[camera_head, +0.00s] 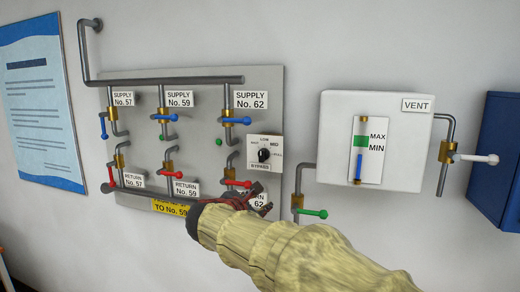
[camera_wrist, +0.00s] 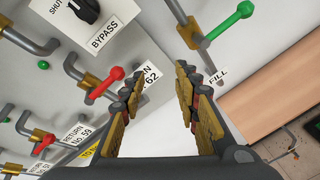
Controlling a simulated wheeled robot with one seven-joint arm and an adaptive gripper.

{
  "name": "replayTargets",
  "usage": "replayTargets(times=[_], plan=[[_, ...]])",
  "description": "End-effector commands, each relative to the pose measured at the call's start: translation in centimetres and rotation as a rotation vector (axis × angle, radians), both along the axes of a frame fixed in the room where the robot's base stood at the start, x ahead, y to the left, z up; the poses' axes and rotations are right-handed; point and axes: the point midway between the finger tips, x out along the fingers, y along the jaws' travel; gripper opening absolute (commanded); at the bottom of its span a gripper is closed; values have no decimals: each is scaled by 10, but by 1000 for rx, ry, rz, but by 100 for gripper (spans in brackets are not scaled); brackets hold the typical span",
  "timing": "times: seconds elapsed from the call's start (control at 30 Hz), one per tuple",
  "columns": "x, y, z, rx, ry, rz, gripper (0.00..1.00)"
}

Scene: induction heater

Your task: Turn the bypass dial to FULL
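The bypass dial is a black knob (camera_head: 264,155) on a small white plate marked BYPASS (camera_head: 260,167), at the right edge of the grey wall panel. LOW and MID show above the knob; I cannot tell its exact setting. In the wrist view the knob (camera_wrist: 86,10) is at the top left, partly cut off, with SHUT printed beside it. My gripper (camera_head: 264,200) is below the dial, apart from it, in front of the lower right of the panel. In the wrist view its two fingers (camera_wrist: 160,75) stand apart with nothing between them.
A red-handled valve (camera_head: 236,183) sits left of my gripper, and a green-handled valve (camera_head: 313,213) to its right. Blue-handled valves (camera_head: 236,121) line the upper panel. A white tank (camera_head: 335,115) with a level gauge hangs at right, near a blue cabinet (camera_head: 498,160).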

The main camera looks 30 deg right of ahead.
Motion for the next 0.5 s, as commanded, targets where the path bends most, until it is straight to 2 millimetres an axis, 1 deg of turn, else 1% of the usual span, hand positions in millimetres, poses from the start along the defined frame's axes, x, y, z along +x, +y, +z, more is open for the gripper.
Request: replayTargets(times=[0.03,0.07,0.1,0.17,0.2,0.3,0.43,0.5], plan=[[15,-1,26,-133,28,46,32],[21,-1,43,-216,47,70,32],[27,-1,67,-321,69,95,32],[32,1,95,-463,110,124,32],[34,2,104,-533,145,136,32],[35,3,109,-626,214,154,32],[36,1,109,-656,252,161,32],[40,-3,109,-658,256,161,32]])
